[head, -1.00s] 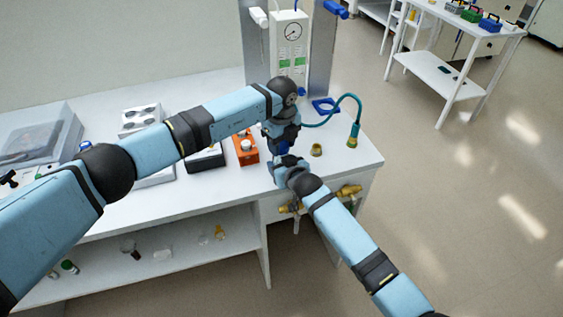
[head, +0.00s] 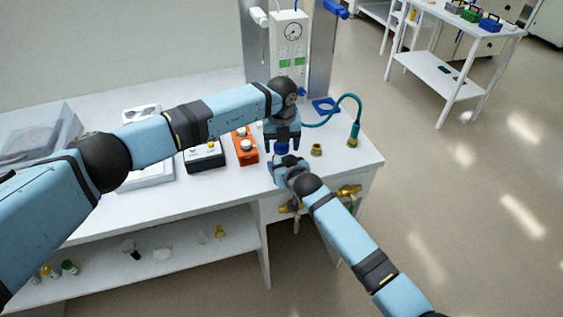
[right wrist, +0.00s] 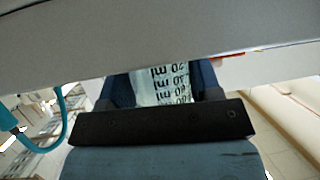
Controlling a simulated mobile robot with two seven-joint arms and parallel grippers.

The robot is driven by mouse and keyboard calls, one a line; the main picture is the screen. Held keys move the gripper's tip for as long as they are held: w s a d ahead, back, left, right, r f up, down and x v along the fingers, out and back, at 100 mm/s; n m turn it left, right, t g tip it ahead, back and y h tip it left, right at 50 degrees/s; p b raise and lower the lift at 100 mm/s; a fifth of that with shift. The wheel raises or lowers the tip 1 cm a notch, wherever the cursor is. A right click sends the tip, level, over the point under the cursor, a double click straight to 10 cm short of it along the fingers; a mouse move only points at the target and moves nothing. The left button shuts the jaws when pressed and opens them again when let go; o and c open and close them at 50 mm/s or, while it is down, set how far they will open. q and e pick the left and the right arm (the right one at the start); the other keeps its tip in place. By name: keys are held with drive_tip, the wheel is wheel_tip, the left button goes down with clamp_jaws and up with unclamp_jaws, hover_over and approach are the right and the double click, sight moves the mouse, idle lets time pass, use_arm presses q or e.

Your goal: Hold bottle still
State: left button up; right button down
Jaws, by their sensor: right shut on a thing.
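The bottle (right wrist: 165,85) is clear with dark volume markings reading "ml". It shows in the right wrist view between the fingers of my right gripper, which is shut on it. In the head view its blue cap (head: 282,148) shows above my right gripper (head: 288,164), at the front right of the bench; most of the bottle is hidden there. My left gripper (head: 282,142) points down just above the cap, its two dark blue fingers apart. Whether a finger touches the cap I cannot tell.
An orange block (head: 245,150) and a black-and-white device (head: 205,156) stand left of the grippers. A brass fitting (head: 316,150) and a teal hose (head: 354,130) are to the right. A gauge panel (head: 291,45) stands behind. Brass valves (head: 347,191) stick out at the bench front.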

use_arm(q)
drive_tip(key=shift+r, duration=2.35)
drive_tip(key=shift+c, duration=0.5)
wheel_tip(320, 180, up, 3)
drive_tip(key=shift+r+n, duration=0.15)
drive_tip(key=shift+n, duration=1.05)
drive_tip(key=shift+f, duration=4.05)
